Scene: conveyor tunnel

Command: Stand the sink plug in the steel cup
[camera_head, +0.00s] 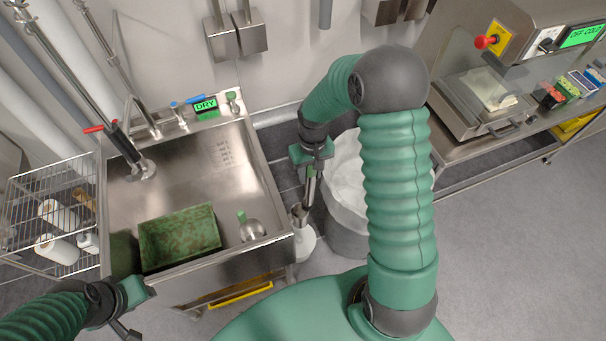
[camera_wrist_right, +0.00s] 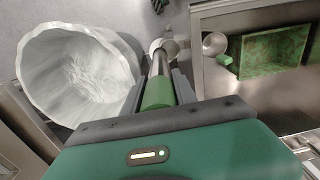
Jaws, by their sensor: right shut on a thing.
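My right gripper (camera_head: 310,172) is shut on a long steel rod with a green grip, which looks like the sink plug (camera_head: 299,214). It hangs down just outside the sink's right edge. In the right wrist view the green end of the plug (camera_wrist_right: 158,92) sits between the fingers (camera_wrist_right: 160,85). A round steel piece (camera_head: 253,230), possibly the steel cup, lies in the sink's near right corner beside a green tab. A pale round vessel (camera_head: 305,243) is below the plug's lower end; whether they touch is unclear. My left gripper (camera_head: 130,308) is by the sink's near left corner, its jaws unclear.
The steel sink (camera_head: 185,178) holds a mottled green tray (camera_head: 180,237). A lined white bin (camera_head: 348,185) stands right of the sink, close to my right arm. A wire rack (camera_head: 48,215) is at left, a machine on a bench (camera_head: 485,105) at right. Floor at lower right is clear.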

